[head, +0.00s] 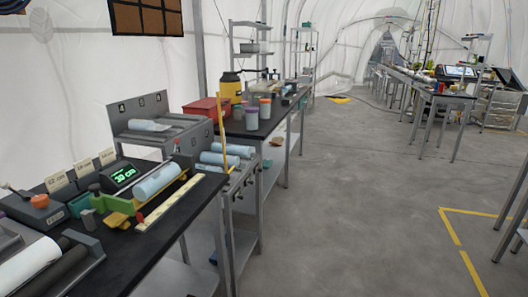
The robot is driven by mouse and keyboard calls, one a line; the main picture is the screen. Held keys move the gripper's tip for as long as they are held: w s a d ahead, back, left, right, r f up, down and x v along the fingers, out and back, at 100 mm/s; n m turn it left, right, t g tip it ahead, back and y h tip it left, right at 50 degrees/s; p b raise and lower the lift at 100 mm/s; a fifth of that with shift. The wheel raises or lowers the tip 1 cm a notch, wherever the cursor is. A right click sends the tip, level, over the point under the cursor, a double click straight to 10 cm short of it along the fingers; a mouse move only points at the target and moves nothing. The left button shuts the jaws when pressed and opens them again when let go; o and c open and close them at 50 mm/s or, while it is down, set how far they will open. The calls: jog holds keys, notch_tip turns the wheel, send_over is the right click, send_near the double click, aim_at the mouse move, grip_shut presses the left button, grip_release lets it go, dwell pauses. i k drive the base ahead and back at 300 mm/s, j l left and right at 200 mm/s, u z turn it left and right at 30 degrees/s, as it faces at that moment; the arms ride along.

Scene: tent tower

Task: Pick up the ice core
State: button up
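Several pale blue cylinders that look like ice cores are in the head view. One ice core (157,181) lies on a yellow-ended measuring stand on the near black bench, beside a green display (123,175) reading about 30 cm. Other pale blue cylinders (219,159) lie side by side on a grey rack just behind the bench. The frame does not show which core is meant. My gripper is not in view.
The black bench (150,246) also holds a pale ruler strip (168,204), labelled blocks, and a white roll (27,263) at the lower left. A yellow upright rod (221,115) stands by the rack. The grey floor (345,200) to the right is clear. Yellow tape marks it farther right.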

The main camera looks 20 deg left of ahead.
aim_at(207, 157)
jog(key=i+u, duration=0.15)
jog(key=i, duration=0.4)
jog(key=i+l+u, duration=0.1)
jog(key=i, duration=0.5)
jog(key=i+j+u, duration=0.1)
jog(key=i+u, duration=0.15)
jog(key=u, duration=0.15)
jog(key=i+u, duration=0.25)
jog(key=u, duration=0.15)
jog(key=i+u, duration=0.35)
jog(key=i+l+u, duration=0.15)
jog(key=u, duration=0.25)
